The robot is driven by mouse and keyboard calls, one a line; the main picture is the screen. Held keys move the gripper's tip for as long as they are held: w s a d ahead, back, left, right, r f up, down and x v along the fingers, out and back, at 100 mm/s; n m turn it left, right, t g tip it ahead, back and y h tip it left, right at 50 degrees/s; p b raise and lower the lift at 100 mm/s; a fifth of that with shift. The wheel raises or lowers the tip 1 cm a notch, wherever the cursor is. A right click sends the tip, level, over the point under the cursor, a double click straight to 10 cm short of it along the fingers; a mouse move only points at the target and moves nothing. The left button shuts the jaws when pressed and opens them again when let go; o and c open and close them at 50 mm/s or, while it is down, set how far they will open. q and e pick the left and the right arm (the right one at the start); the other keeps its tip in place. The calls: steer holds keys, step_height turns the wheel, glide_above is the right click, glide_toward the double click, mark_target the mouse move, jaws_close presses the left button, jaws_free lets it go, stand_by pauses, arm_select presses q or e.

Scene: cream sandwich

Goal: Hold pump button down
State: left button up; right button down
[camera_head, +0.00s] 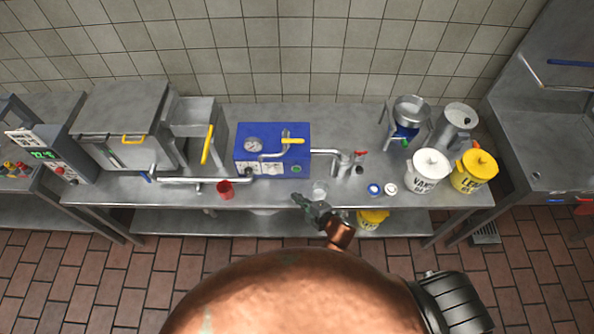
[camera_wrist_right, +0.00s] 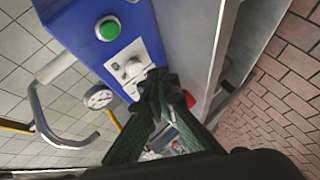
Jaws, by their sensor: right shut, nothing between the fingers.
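The blue pump box (camera_head: 272,139) stands on the steel counter, with a round gauge and a yellow-handled pipe on top. Its front has a green button (camera_head: 296,169) and a pale control panel (camera_head: 268,169). In the right wrist view the green button (camera_wrist_right: 108,29) is at the upper left, with the panel (camera_wrist_right: 128,66) below it. My right gripper (camera_head: 297,197) is shut and empty, in front of the box near the counter's front edge. In the wrist view its fingertips (camera_wrist_right: 158,84) overlap the panel's lower end; I cannot tell whether they touch it. My left gripper is not in view.
Small lidded jars (camera_head: 374,189) and white and yellow tubs (camera_head: 428,167) are farther right. A horizontal pipe (camera_head: 200,180) runs left of the box.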

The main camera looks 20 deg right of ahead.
mark_target(296, 169)
steer(key=shift+w, duration=0.1)
steer(key=w, duration=0.2)
steer(key=w+d+b, duration=0.1)
steer(key=w, duration=0.1)
steer(key=w+d+b, duration=0.1)
steer(key=w, duration=0.1)
steer(key=shift+w, duration=0.2)
steer(key=shift+w+d, duration=0.3)
steer(key=shift+w, duration=0.65)
steer(key=shift+w, duration=0.15)
stand_by(0.6)
steer(key=shift+w+d, duration=0.1)
steer(key=shift+w, duration=0.2)
steer(key=shift+w+d, duration=0.15)
steer(key=shift+w, duration=0.3)
stand_by(4.7)
